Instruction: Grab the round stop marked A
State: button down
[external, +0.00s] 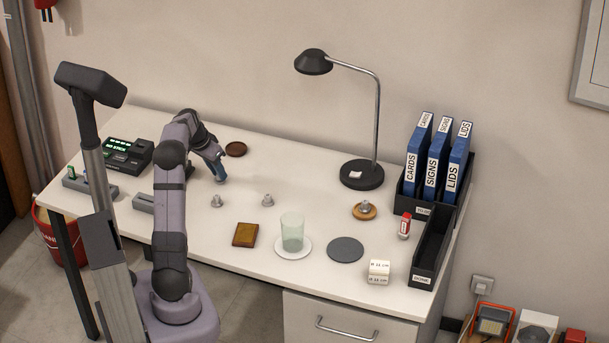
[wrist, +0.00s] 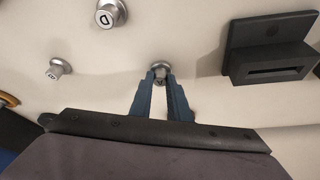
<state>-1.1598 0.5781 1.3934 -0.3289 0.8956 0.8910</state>
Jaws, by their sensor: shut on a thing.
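My gripper (external: 220,180) is low over the left part of the white table. In the wrist view my gripper (wrist: 160,75) has its two blue fingers shut on a small grey metal round stop (wrist: 160,70). Its top carries a dark mark that looks like an A, partly covered by the fingertips. In the external view this stop is hidden by the fingers. Two free stops show in the external view, one left (external: 216,201) and one right (external: 267,200).
A dark slotted block (wrist: 270,50) is to the right in the wrist view. The external view shows a wooden square (external: 245,235), a glass (external: 292,232), a grey disc (external: 345,249), a black lamp (external: 362,174) and a brown round dish (external: 236,149) behind my gripper.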

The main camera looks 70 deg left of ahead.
notch_tip(320, 180, up, 10)
jog(key=p, duration=0.1)
dwell(0.4)
